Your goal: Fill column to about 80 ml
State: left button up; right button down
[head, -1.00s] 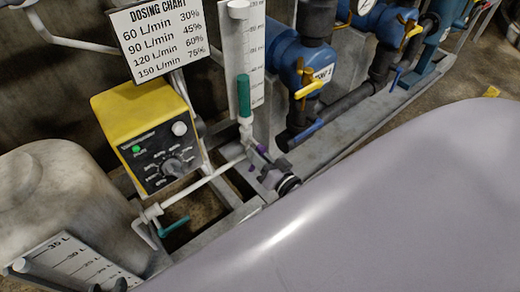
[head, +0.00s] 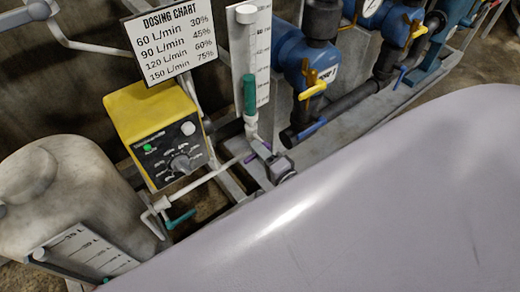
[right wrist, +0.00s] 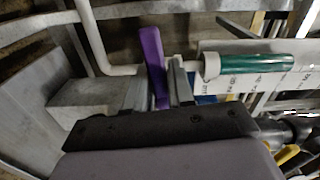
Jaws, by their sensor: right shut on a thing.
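The clear column (head: 248,45) stands upright against a white ml scale plate, with a white cap on top. Green liquid (head: 250,95) fills its lower part; the exact ml mark at its top is too small to read. In the right wrist view the green liquid (right wrist: 245,60) shows lying sideways at the right. My right gripper (head: 264,155) is at the pipe just below the column. It is shut on a purple valve lever (right wrist: 152,58), which stands between its fingers (right wrist: 160,92). My left gripper is not in view.
A yellow dosing pump (head: 150,115) with a green light and a dial stands left of the column, below a dosing chart (head: 170,38). A teal-handled valve (head: 180,219) is on the white pipe. A pale tank (head: 50,185) is at left; blue pumps (head: 300,55) are at right.

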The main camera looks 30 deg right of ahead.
jog(key=shift+r+m, duration=0.1)
jog(key=shift+m, duration=0.5)
jog(key=c, duration=1.1)
grip_release()
jog(key=shift+o, duration=0.2)
jog(key=shift+s, duration=0.15)
jog(key=s+p, duration=0.1)
jog(key=s, duration=0.6)
jog(key=shift+d, duration=0.25)
